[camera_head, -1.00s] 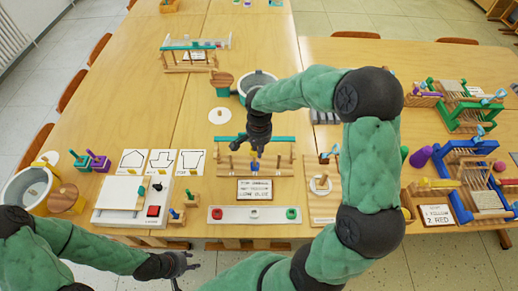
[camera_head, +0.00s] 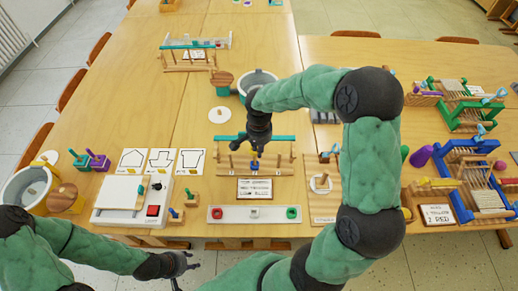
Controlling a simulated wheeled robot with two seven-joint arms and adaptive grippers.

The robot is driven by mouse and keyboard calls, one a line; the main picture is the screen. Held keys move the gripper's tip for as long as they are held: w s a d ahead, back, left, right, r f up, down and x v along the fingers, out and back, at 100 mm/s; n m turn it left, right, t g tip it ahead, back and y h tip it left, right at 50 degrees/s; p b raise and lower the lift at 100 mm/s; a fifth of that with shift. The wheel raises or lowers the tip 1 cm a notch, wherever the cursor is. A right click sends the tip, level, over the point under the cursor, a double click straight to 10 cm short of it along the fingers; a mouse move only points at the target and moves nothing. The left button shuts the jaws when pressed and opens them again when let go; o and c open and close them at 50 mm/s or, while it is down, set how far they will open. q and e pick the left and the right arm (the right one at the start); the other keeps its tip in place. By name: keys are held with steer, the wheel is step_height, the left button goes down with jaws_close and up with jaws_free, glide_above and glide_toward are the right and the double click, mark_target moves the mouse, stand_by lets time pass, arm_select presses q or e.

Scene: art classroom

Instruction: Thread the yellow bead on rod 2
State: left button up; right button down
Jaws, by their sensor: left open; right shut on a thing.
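A wooden rack (camera_head: 226,168) with a teal top rail and short upright rods stands in the middle of the table. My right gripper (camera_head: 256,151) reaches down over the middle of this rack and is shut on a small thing. A small patch of yellow and blue shows at its fingertips; the fingers hide most of it, so I cannot tell whether a rod passes through the bead. The numbers of the rods are not legible. My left gripper (camera_head: 181,262) is open and empty, low in the view, off the table's front edge.
A small sign (camera_head: 254,188) and a white strip with round coloured pads (camera_head: 233,214) lie in front of the rack. A white panel with a red button (camera_head: 117,210) is to the left. A ring board (camera_head: 323,205) and blue and green racks are to the right.

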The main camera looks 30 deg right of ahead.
steer(key=shift+f+b, duration=0.45)
steer(key=shift+f, duration=0.1)
steer(key=shift+s+a+f, duration=0.2)
steer(key=shift+s+f, duration=0.25)
steer(key=shift+f, duration=0.05)
stand_by(0.6)
steer(key=shift+s+f+b, duration=0.2)
steer(key=shift+f+b, duration=0.4)
steer(key=shift+b, duration=0.2)
steer(key=shift+r, duration=0.1)
stand_by(0.8)
steer(key=r+p, duration=0.2)
steer(key=w+r+p, duration=0.1)
steer(key=r, duration=0.2)
steer(key=shift+w+d+r+p, duration=0.1)
steer(key=shift+d+p, duration=0.1)
steer(key=shift+p, duration=0.15)
stand_by(0.5)
steer(key=shift+f+b, duration=0.45)
steer(key=shift+f, duration=0.2)
